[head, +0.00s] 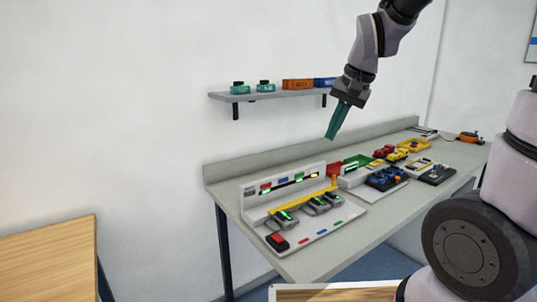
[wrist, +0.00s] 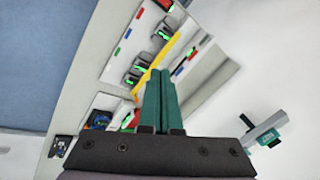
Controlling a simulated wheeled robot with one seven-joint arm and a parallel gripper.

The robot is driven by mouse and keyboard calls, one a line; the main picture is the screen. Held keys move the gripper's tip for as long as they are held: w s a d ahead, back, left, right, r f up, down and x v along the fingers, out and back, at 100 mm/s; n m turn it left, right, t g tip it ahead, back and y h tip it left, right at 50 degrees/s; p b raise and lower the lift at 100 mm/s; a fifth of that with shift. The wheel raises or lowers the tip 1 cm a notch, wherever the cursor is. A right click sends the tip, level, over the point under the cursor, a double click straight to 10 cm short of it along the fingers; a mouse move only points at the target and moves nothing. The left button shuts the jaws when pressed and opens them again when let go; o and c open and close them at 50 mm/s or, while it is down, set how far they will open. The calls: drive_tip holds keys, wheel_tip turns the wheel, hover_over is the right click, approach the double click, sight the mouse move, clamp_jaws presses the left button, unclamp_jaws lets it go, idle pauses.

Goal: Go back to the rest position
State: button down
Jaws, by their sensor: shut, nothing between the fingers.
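My gripper (head: 335,132) hangs in the air above the back of the long grey bench (head: 300,264), with its green fingers pointing down and slightly left. The fingers (wrist: 160,88) are together and hold nothing. In the head view they are apart from the bench and from everything on it. In the wrist view the fingers cover part of the white panel with the yellow bar (wrist: 150,65).
A wall shelf (head: 268,95) behind my gripper holds green pieces and orange and blue blocks. The white panel (head: 322,229) and several small coloured items stand on the bench. A wooden table (head: 50,258) is at lower left. Air left of the shelf is free.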

drive_tip(key=s+d+r+t+h, duration=0.1)
drive_tip(key=s+d+r+t, duration=0.3)
drive_tip(key=s+d+r, duration=0.5)
drive_tip(key=shift+s+n, duration=0.3)
drive_tip(key=shift+s, duration=0.4)
drive_tip(key=shift+r, duration=0.1)
